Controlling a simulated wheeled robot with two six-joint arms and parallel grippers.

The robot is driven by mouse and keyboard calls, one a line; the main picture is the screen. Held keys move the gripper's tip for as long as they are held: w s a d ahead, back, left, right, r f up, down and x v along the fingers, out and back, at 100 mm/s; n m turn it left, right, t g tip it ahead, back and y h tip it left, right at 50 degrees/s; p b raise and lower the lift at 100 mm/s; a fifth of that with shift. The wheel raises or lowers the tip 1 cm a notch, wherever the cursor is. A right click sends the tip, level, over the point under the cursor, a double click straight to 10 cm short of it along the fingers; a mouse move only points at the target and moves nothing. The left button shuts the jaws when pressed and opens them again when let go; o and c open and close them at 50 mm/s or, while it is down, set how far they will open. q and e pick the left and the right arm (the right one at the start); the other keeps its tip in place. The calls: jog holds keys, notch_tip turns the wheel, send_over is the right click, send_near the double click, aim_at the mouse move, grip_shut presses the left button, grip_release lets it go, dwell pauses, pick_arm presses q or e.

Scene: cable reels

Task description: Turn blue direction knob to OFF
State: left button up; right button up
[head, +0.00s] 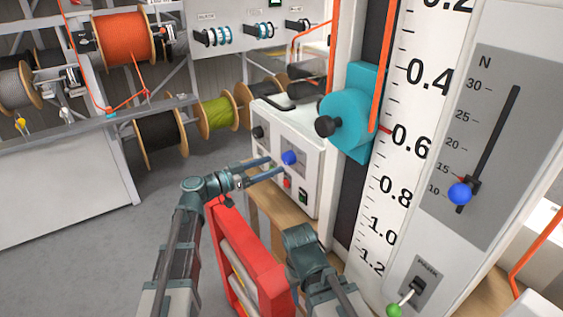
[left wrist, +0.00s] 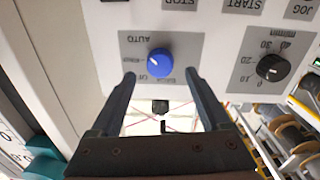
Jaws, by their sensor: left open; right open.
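The blue direction knob (head: 289,158) is on the front of the white control box, and in the left wrist view (left wrist: 159,62) it sits on a grey label plate. The plate's lettering is upside down there and mostly too small to read; I cannot tell which position the knob points to. My left gripper (head: 276,167) is open, its two fingers reaching toward the knob. In the left wrist view the fingertips (left wrist: 147,73) lie just short of the knob, which appears between and slightly beyond them. My right gripper (head: 300,237) is low in the head view, its fingers hidden.
A black dial (left wrist: 272,68) is beside the knob's plate. A teal block with a black knob (head: 345,115) stands right of the control box (head: 312,165). A blue ball slider (head: 459,193) is on the scale panel. A red frame (head: 235,260) stands below my left arm. Cable reels (head: 125,38) fill the back.

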aim_at(285, 160)
pick_arm(q)
jog(key=shift+x, duration=2.3)
grip_shut()
